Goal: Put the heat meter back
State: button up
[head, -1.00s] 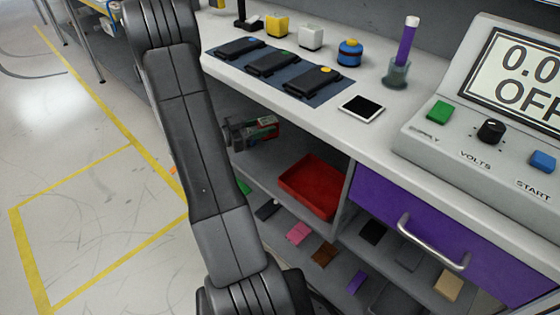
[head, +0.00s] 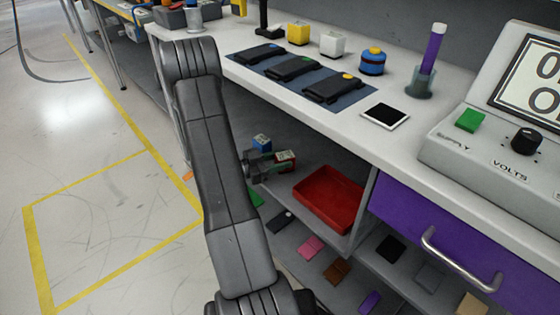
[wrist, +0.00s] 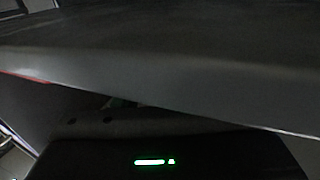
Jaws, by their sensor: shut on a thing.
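My gripper (head: 268,165) is in the open space under the bench top, left of the red tray and partly behind my arm. It is shut on a small box (head: 286,159) with red, white and green on it. I cannot tell for certain whether this box is the heat meter. In the wrist view a large dark grey surface fills the upper part and hides the held thing. A dark body with a green light shows at the bottom there.
A red tray (head: 328,198) sits on the shelf. A blue box (head: 262,142) stands behind my gripper. The bench top edge lies above. Black devices (head: 292,68) lie on a blue mat. A purple drawer (head: 405,215) is at right. Several coloured pieces lie lower down.

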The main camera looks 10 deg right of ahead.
jog(key=shift+f, duration=0.2)
jog(key=o, duration=1.2)
jog(key=shift+c, duration=0.2)
jog(key=shift+r, duration=0.1)
jog(key=shift+r, duration=0.2)
jog(key=s+a+p, duration=0.2)
jog(key=a, duration=0.9)
jog(key=shift+s+a+p, duration=0.15)
jog(key=shift+a+p, duration=0.15)
jog(key=shift+a, duration=0.1)
jog(key=shift+f, duration=0.1)
